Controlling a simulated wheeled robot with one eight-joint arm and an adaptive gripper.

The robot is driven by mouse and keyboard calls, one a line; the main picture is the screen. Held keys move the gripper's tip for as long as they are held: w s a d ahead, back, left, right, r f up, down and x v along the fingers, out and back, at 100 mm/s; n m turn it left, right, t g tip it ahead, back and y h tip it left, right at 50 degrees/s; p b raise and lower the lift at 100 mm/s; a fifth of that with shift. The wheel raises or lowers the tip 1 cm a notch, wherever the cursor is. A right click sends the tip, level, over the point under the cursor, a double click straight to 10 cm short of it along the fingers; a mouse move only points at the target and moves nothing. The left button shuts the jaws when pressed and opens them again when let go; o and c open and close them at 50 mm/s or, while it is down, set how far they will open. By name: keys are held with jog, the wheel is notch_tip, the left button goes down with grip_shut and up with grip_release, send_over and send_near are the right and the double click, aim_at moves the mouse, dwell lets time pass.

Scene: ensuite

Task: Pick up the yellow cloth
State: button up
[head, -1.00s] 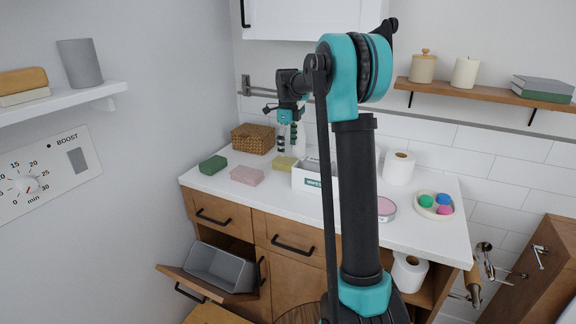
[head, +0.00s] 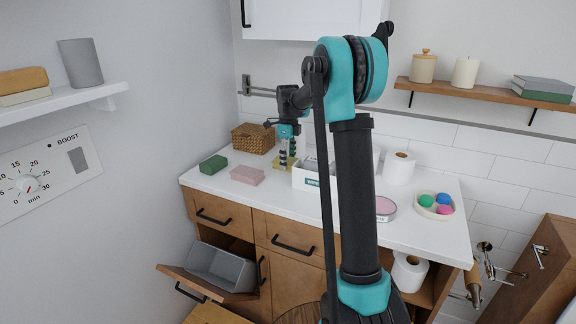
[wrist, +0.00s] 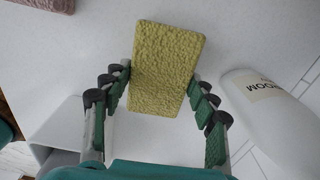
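The yellow cloth (head: 277,164) is a folded, textured block lying on the white counter. In the wrist view the yellow cloth (wrist: 166,62) lies between the two fingers, its long side running away from me. My gripper (wrist: 161,75) is open, with one finger beside each long edge of the cloth. The fingertips are very close to the edges; I cannot tell whether they touch. In the head view my gripper (head: 287,164) points down at the cloth and hides part of it.
A pink folded cloth (head: 247,175) and a green block (head: 213,165) lie to the left. A wicker basket (head: 253,138) stands behind. A white box (head: 305,180) is close on the right. A white bottle (wrist: 275,110) lies near the right finger in the wrist view.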

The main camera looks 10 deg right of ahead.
jog(key=c, duration=0.5)
jog(key=shift+o, duration=0.2)
notch_tip(320, 180, up, 10)
dwell(0.4)
